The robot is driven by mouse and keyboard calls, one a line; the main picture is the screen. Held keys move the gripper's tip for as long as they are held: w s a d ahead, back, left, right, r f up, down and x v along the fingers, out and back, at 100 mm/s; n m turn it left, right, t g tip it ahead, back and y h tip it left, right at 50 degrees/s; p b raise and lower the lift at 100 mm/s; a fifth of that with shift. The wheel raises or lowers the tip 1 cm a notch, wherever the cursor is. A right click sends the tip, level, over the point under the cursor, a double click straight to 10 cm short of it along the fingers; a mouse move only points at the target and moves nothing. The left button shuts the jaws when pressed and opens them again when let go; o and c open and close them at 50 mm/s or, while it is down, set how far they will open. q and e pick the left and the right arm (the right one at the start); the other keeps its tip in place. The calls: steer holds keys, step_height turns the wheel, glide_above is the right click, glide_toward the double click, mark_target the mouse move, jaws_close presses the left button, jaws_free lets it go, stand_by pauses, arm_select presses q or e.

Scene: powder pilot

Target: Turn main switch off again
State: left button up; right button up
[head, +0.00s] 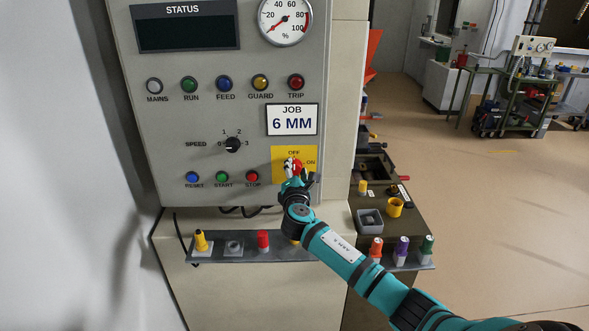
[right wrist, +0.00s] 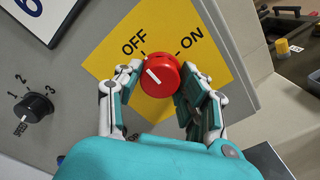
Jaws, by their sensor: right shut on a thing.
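The main switch is a red round knob (right wrist: 160,75) with a white pointer mark, on a yellow plate (right wrist: 112,52) marked OFF and ON. In the right wrist view the white mark sits on the OFF side of the knob and slants toward the OFF lettering. My right gripper (right wrist: 158,88) is shut on the knob, one finger on each side. In the head view the same gripper (head: 293,178) covers the lower part of the yellow plate (head: 280,173), and the red knob (head: 296,165) shows just above it. My left gripper is not in view.
The panel has a dark status display (head: 186,31), a gauge (head: 285,20), several lamps, a speed dial (head: 232,145) and push buttons. Below, a narrow shelf (head: 215,256) holds coloured capped items. A dark bench (head: 395,225) stands right; open floor lies beyond.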

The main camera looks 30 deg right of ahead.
steer(key=shift+f, duration=0.15)
steer(key=o, duration=1.2)
steer(key=shift+c, duration=0.2)
steer(key=v, duration=1.2)
steer(key=shift+s, duration=0.1)
